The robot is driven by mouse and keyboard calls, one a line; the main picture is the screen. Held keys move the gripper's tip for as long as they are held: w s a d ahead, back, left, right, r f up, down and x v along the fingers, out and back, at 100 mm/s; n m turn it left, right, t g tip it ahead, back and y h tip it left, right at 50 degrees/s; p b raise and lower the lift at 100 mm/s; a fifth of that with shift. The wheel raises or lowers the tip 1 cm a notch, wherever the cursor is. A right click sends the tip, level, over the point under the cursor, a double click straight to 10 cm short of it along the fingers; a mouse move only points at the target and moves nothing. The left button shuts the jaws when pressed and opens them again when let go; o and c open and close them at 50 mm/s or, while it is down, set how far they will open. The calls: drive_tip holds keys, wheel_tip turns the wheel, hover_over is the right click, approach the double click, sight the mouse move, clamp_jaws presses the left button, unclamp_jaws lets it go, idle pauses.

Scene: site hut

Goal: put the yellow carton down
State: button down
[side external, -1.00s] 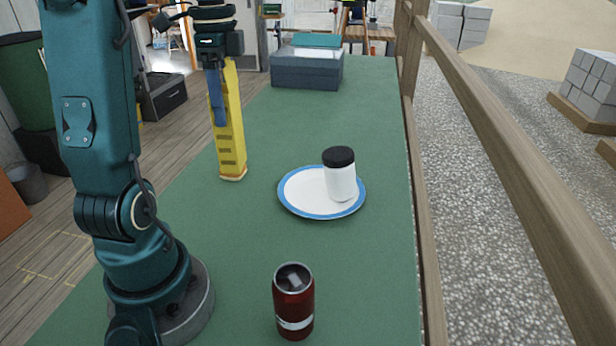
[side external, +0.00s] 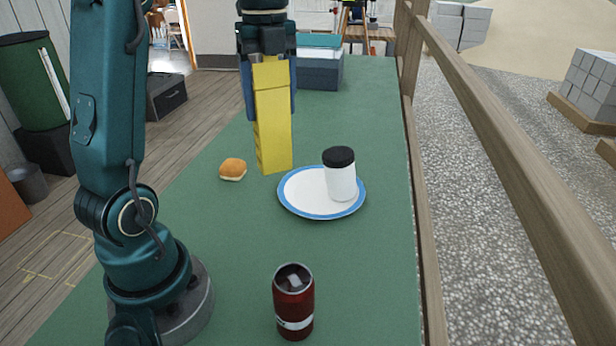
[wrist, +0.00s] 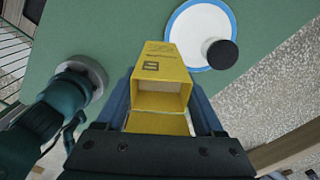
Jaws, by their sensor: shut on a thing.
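The yellow carton (side external: 272,120) is a tall box held upright in my gripper (side external: 269,85), whose two blue fingers close on its upper part from both sides. In the side view the carton's lower end is near the green table, behind and left of the plate; whether it touches the table I cannot tell. In the wrist view the carton (wrist: 164,67) lies between the fingers of my gripper (wrist: 163,103), with its open top and a raised flap facing the camera.
A white plate with a blue rim (side external: 294,206) carries a black-lidded white jar (side external: 341,180). A small bun (side external: 233,169) sits left of the carton. A dark red can (side external: 294,305) stands in front. A grey-blue box (side external: 320,72) is at the back. The green table (side external: 375,270) is clear at front right.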

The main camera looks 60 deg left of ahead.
drive_tip(key=w+d+m, duration=0.3)
drive_tip(key=d+m, duration=0.4)
drive_tip(key=d, duration=0.4)
drive_tip(key=w+d+f, duration=0.1)
drive_tip(key=d+f, duration=1)
drive_tip(key=d, duration=0.1)
drive_tip(key=shift+w, duration=0.2)
drive_tip(key=shift+f, duration=0.15)
unclamp_jaws()
wheel_tip(320, 180, up, 12)
